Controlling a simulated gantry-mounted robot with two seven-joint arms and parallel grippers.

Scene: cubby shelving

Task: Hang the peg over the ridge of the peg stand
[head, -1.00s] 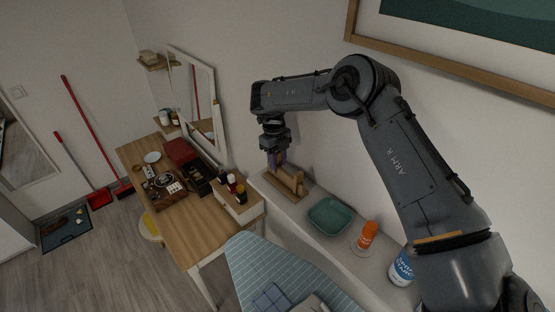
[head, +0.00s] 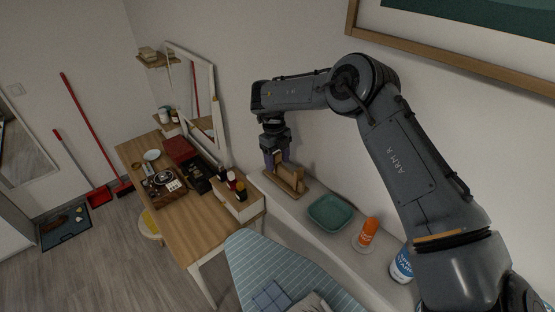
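The wooden peg stand (head: 290,177) sits on the narrow white ledge along the wall, with a flat base and an upright wooden part. My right gripper (head: 277,159) points down at the left end of the stand, very close to its top. A small wood-coloured piece shows at the fingers. It may be the peg, but at this size I cannot tell it from the stand, nor whether the fingers are closed on it. My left gripper is out of view.
A green square dish (head: 330,212), an orange bottle (head: 367,232) and a blue-and-white container (head: 401,265) stand along the ledge to the right. An ironing board (head: 262,262) with folded cloth is in front. A wooden desk (head: 185,230) with small bottles stands left.

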